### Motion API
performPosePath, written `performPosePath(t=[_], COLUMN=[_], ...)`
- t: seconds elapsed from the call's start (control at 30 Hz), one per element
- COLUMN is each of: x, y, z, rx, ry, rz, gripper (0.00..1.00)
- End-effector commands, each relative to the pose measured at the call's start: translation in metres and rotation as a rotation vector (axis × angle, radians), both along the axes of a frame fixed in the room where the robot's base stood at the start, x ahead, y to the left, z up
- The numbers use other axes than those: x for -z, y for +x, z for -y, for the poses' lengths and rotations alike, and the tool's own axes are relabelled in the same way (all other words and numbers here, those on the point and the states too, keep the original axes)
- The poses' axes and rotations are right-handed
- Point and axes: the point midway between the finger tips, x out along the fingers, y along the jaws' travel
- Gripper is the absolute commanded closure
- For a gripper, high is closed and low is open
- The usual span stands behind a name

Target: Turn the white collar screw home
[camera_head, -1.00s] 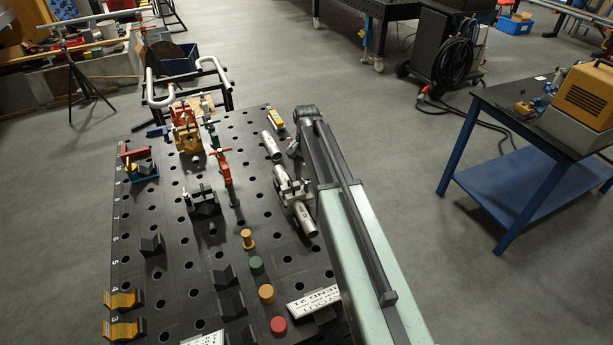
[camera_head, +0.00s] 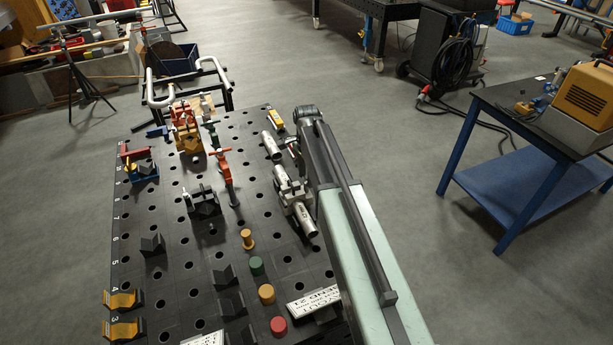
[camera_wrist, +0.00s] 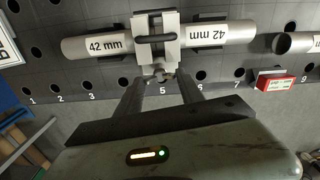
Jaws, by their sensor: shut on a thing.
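The grey-white collar (camera_wrist: 158,40) sits around the meeting ends of two silver tubes marked 42 mm, the left tube (camera_wrist: 85,46) and the right tube (camera_wrist: 222,34), in the wrist view. Its screw (camera_wrist: 158,76) points toward me on the collar's near side. My gripper (camera_wrist: 160,80) is shut on this screw, one dark finger on each side; the exact contact is small and hard to see. In the head view the collar (camera_head: 291,190) lies on the right side of the black table, and my arm mostly hides my gripper.
The perforated black table (camera_head: 180,250) carries other clamps, orange V-blocks and coloured plugs left of the collar. Another tube end (camera_wrist: 290,43) and a red-white block (camera_wrist: 275,82) lie to the right in the wrist view.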

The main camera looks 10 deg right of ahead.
Motion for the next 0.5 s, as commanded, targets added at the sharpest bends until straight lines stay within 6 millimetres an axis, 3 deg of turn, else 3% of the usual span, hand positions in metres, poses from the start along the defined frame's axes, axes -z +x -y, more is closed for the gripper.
performPosePath(t=[0.47,0.5], x=[-0.0001,-0.0001], y=[0.0002,0.0002], z=[-0.0006,-0.0006], rx=[0.013,0.013], ry=[0.001,0.001], rz=[0.001,0.001], gripper=[0.95,0.5])
